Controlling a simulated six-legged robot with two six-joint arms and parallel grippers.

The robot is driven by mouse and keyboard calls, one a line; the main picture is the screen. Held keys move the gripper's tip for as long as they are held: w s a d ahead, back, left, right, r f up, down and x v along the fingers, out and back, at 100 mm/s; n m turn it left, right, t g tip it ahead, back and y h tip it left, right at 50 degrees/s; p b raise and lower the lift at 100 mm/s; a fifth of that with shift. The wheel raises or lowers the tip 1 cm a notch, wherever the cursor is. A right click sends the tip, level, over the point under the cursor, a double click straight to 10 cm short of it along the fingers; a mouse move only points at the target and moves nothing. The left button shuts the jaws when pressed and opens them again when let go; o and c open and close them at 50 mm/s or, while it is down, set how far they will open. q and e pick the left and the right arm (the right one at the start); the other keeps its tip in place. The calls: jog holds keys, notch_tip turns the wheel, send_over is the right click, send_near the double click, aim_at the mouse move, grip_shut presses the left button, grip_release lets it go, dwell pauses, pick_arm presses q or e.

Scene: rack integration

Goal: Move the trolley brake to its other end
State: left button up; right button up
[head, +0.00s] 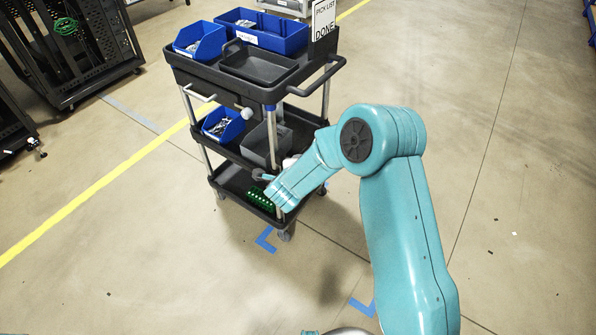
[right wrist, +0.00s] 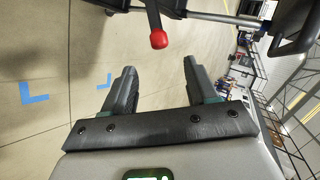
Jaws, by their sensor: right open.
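The trolley (head: 268,95) stands in the middle of the head view. In the right wrist view, a dark lever with a red knob (right wrist: 158,39), likely the trolley brake, hangs from a dark bar along the top. I cannot make out this red knob in the head view. My right gripper (right wrist: 158,82) is open, with its two dark fingers apart and nothing between them. The red knob shows beyond the fingertips, roughly centred between them, and apart from them. In the head view my right arm's wrist covers the trolley's lower front corner. My left gripper is not in view.
The trolley carries blue bins (head: 201,41), a grey tray (head: 258,66) and a green item (head: 260,198) on its lowest shelf. Black racks (head: 85,45) stand at the left. Blue corner tape (head: 266,240) marks the floor.

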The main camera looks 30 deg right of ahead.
jog(key=shift+v, duration=1.9)
jog(key=s+a+f+n+g+y+p, duration=0.2)
jog(key=s+a+f+n+y+p, duration=0.35)
jog(key=s+a+f+n, duration=0.35)
jog(key=s+a+f+n+g+y, duration=0.1)
jog(key=s+a+n+g+y, duration=0.1)
jog(key=s+a+n, duration=0.3)
jog(key=s+a+f+n+g+y, duration=0.1)
jog(key=s+a+n+g+y, duration=0.2)
jog(key=s+n, duration=0.5)
jog(key=s+a+y+p, duration=0.1)
jog(key=s+a, duration=0.1)
jog(key=s, duration=0.2)
jog(key=shift+a+n+g, duration=0.3)
jog(key=shift+n, duration=0.1)
jog(key=shift+w, duration=0.1)
